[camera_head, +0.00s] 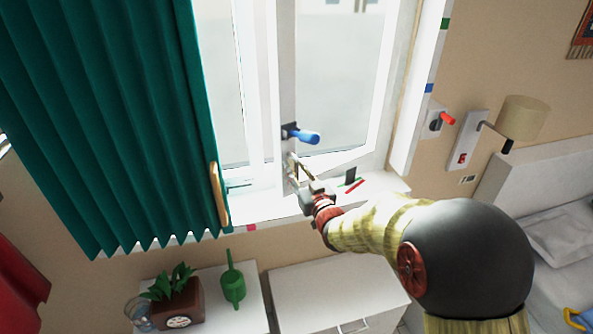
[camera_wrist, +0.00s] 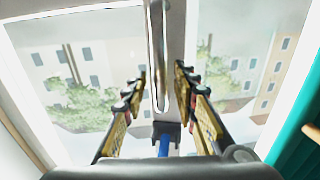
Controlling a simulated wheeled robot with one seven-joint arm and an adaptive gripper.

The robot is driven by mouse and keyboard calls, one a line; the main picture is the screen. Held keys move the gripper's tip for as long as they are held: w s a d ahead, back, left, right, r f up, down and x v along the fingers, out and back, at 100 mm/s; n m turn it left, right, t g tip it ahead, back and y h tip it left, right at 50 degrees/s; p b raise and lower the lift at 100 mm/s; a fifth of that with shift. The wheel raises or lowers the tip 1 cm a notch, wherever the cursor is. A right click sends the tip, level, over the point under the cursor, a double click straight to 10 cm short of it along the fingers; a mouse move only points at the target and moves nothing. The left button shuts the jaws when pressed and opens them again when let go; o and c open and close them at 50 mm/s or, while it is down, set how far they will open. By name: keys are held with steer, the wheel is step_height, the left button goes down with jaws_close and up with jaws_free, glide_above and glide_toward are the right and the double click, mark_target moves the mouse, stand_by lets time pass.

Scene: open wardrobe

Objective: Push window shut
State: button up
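The window has a white frame, and its sash (camera_head: 287,70) carries a blue handle (camera_head: 308,136) on its near upright edge. The sash appears to stand at an angle to the frame, partly open. My gripper (camera_head: 293,170) is just below the handle, close to the lower part of that edge. In the wrist view my gripper (camera_wrist: 160,82) has its two fingers apart, with the upright sash edge (camera_wrist: 173,45) showing between and beyond them. The blue handle (camera_wrist: 165,142) shows low between the fingers. I cannot tell whether the fingers touch the sash.
A green curtain (camera_head: 105,110) hangs at the left of the window. Small dark and red items (camera_head: 353,184) lie on the white sill. Below are a plant pot (camera_head: 178,303), a green watering can (camera_head: 233,285) and a white cabinet (camera_head: 335,290). A wall lamp (camera_head: 522,117) is at the right.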

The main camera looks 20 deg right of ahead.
jaws_close()
stand_by(0.6)
